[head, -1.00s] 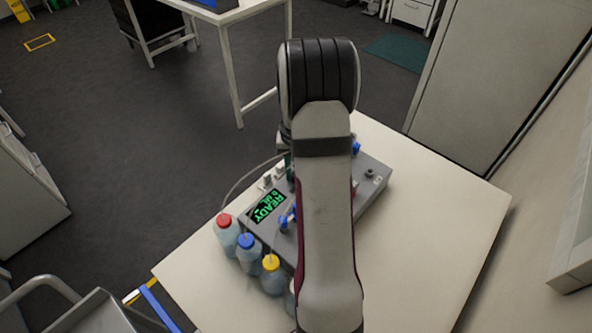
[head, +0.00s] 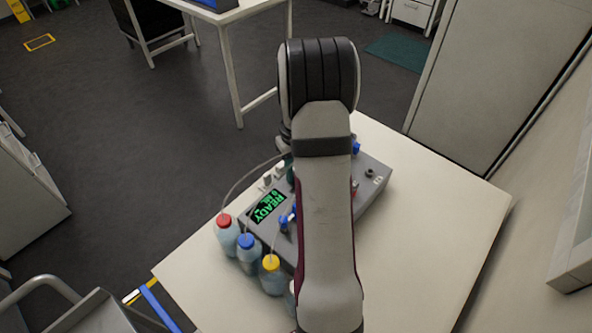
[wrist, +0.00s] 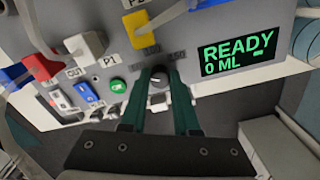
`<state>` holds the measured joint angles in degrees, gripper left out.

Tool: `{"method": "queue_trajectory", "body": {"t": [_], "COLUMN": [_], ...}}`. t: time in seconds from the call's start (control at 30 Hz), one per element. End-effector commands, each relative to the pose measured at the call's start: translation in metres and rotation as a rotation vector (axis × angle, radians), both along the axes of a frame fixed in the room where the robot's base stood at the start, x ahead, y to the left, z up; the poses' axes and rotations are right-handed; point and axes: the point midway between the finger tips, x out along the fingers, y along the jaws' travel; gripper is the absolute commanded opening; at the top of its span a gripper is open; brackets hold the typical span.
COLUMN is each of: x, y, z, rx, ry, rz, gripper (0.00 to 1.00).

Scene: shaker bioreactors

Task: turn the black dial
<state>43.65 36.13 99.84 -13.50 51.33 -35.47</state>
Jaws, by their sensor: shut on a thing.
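The black dial (wrist: 158,77) is on the face of the grey bioreactor box, with a light pointer mark and small printed numbers around it. My gripper (wrist: 158,84) has its two dark green fingers on either side of the dial, shut on it. In the head view my arm covers the dial and most of the gripper. The grey box (head: 374,186) stands on the pale table, and its screen (head: 268,206) reads READY. In the wrist view the screen (wrist: 238,52) shows READY and 0 ML.
Close to the dial are a green button (wrist: 118,86), a yellow connector (wrist: 140,30) and a blue rocker switch (wrist: 88,92). Bottles with red (head: 225,220), blue and yellow caps stand beside the box, with thin tubes. The table's right side (head: 430,220) is clear.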

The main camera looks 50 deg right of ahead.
Motion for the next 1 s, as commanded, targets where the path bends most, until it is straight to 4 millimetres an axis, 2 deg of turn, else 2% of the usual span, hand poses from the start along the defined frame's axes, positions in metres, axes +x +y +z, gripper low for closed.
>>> {"method": "queue_trajectory", "body": {"t": [0.3, 0.33, 0.5, 0.83, 0.93, 1.0], "x": [0.000, 0.000, 0.000, 0.000, 0.001, 0.001], "y": [0.000, 0.000, 0.000, -0.001, -0.001, -0.001], "z": [0.001, 0.001, 0.001, 0.004, 0.019, 0.037], "rx": [-0.002, -0.002, -0.001, -0.002, -0.004, -0.005], "ry": [-0.001, -0.001, -0.001, -0.001, -0.003, -0.004], "rz": [0.001, 0.001, 0.001, 0.001, 0.002, 0.001], "gripper": [0.00, 0.31, 0.60, 0.60, 0.60, 0.60]}}
